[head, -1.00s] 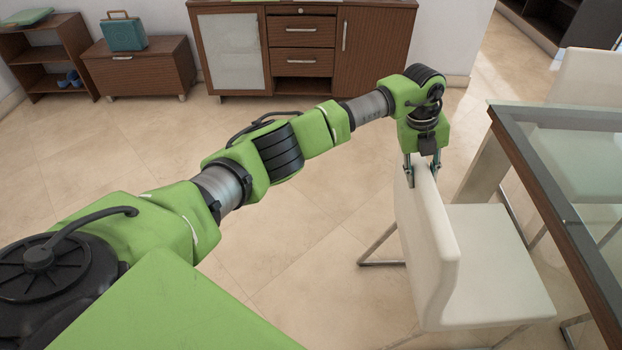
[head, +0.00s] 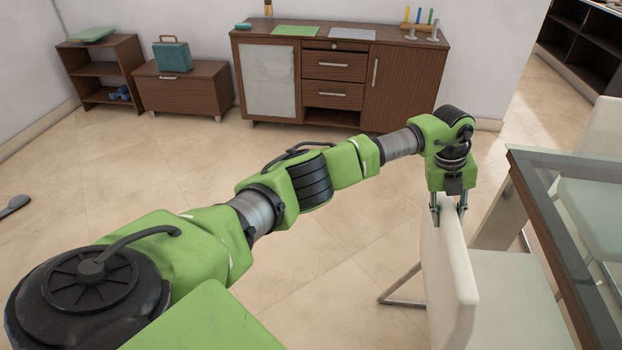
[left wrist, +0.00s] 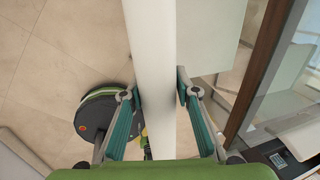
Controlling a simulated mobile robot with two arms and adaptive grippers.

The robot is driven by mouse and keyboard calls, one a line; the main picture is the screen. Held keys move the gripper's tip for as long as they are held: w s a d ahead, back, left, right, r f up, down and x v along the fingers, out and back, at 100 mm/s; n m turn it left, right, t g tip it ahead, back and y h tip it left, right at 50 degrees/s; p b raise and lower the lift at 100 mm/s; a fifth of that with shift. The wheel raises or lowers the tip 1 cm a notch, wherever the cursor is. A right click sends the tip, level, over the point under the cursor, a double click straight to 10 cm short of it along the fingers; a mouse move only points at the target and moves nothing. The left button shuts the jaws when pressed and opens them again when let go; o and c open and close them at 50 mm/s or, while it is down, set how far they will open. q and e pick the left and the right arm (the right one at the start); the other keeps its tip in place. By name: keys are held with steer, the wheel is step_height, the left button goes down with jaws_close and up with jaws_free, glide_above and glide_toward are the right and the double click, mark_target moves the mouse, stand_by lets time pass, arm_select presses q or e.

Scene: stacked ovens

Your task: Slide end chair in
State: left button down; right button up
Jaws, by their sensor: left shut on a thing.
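The white end chair (head: 447,270) stands at the left end of the glass table (head: 548,190), its backrest toward my arm and its seat (head: 505,290) on the table side. My left gripper (head: 449,208) is shut on the top edge of the backrest. In the left wrist view the backrest (left wrist: 153,70) runs between the two fingers (left wrist: 155,100), one on each side. The chair's lower right part is cut off by the frame's bottom edge. My right gripper is not in view.
A wooden sideboard (head: 385,90) stands along the back wall, with a low cabinet (head: 182,92) and a shelf (head: 100,75) to its left. Another white chair (head: 603,140) is at the table's far side. The tiled floor left of the chair is open.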

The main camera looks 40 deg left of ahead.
arm_select(q)
steer(key=shift+w+d, duration=0.15)
steer(key=shift+d, duration=0.25)
steer(key=shift+f, duration=0.1)
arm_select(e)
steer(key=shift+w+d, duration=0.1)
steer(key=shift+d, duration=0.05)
arm_select(q)
steer(key=shift+a, duration=0.1)
steer(key=shift+w+d+b, duration=0.35)
steer(key=shift+d+b, duration=0.3)
steer(key=shift+b, duration=0.15)
steer(key=w+d+b, duration=0.4)
steer(key=d+b, duration=0.2)
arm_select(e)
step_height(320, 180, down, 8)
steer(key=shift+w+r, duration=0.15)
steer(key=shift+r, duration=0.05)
arm_select(q)
steer(key=shift+d, duration=0.1)
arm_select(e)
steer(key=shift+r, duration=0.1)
